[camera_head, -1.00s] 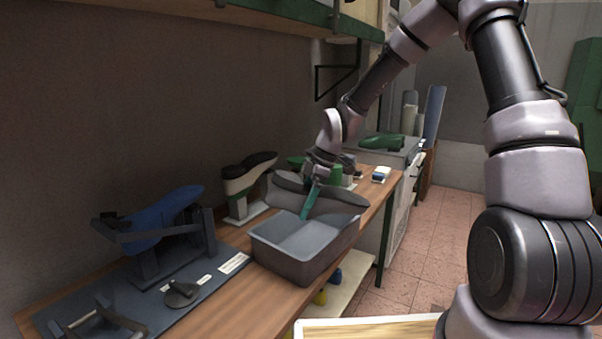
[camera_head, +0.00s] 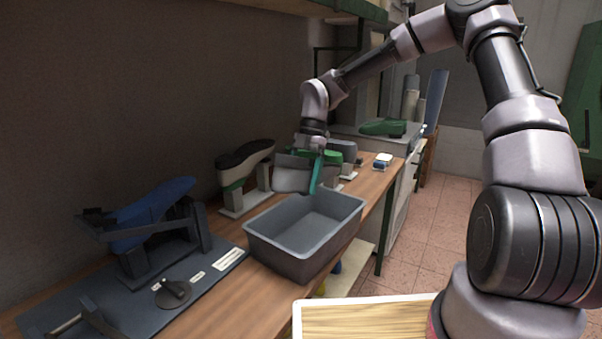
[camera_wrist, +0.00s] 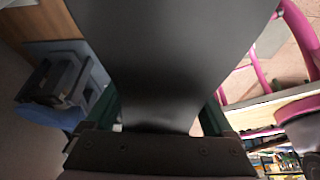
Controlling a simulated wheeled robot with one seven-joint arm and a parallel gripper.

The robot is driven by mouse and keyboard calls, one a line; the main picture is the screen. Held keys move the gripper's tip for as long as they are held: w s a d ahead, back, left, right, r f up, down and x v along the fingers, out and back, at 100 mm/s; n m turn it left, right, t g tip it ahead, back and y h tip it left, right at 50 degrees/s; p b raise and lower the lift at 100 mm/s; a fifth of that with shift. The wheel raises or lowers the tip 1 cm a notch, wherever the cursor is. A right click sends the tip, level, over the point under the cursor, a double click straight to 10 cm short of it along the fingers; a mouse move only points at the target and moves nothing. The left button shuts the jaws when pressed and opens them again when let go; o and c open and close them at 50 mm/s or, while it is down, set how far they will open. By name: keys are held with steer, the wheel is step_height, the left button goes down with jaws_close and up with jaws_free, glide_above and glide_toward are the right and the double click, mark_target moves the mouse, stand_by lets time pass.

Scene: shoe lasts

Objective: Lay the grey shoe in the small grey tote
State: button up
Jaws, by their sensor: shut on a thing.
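The grey shoe (camera_head: 292,173) is held in my gripper (camera_head: 316,175), above the far end of the small grey tote and apart from its floor. In the wrist view the shoe (camera_wrist: 180,50) is a large, dark grey shape between the green fingers, filling the middle of the picture. The small grey tote (camera_head: 287,262) stands on the wooden bench and looks empty inside. A teal finger covers part of the shoe in the head view. The shoe's far end is hard to make out.
A blue shoe form (camera_head: 152,214) on a dark stand is left of the tote. A dark-topped shoe last (camera_head: 243,162) stands behind it. Green lasts and a small white-and-blue item (camera_head: 382,161) are farther along the bench. A wooden-topped surface (camera_head: 365,318) is in front.

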steer(key=shift+f, duration=0.8)
steer(key=shift+s+a, duration=0.15)
steer(key=shift+f, duration=0.1)
step_height(320, 180, down, 7)
steer(key=shift+f, duration=0.15)
stand_by(1.5)
stand_by(0.4)
steer(key=o, duration=1.5)
